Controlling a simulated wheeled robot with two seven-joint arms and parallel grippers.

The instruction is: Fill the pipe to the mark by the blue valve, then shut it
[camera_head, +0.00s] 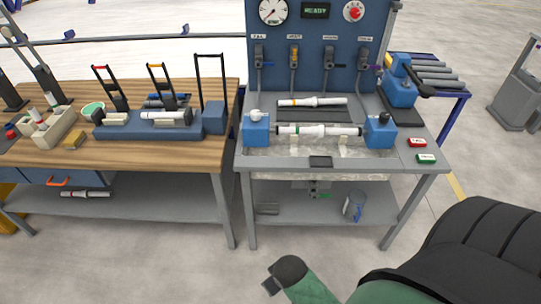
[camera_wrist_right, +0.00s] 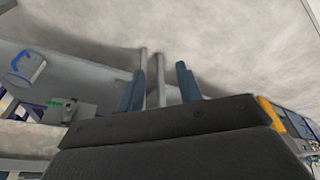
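A white pipe (camera_head: 318,131) with green and red bands lies level between two blue end blocks, left (camera_head: 256,133) and right (camera_head: 380,133), on the grey bench. The panel (camera_head: 308,75) behind it carries a row of labelled valves: far left (camera_head: 258,57), orange (camera_head: 294,57), third (camera_head: 329,57) and far right (camera_head: 363,58). Their handle colours are too small to tell surely. Any fill mark is too small to read. In the right wrist view my right gripper (camera_wrist_right: 160,90) has two blue fingers apart, with thin grey bars beyond them. My left gripper is not in view.
A gauge (camera_head: 272,10), a READY display (camera_head: 316,10) and a red knob (camera_head: 353,10) top the panel. A second white pipe (camera_head: 312,102) lies behind the first. Red (camera_head: 417,142) and green (camera_head: 426,158) buttons sit front right. A bucket (camera_head: 353,207) stands on the lower shelf.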

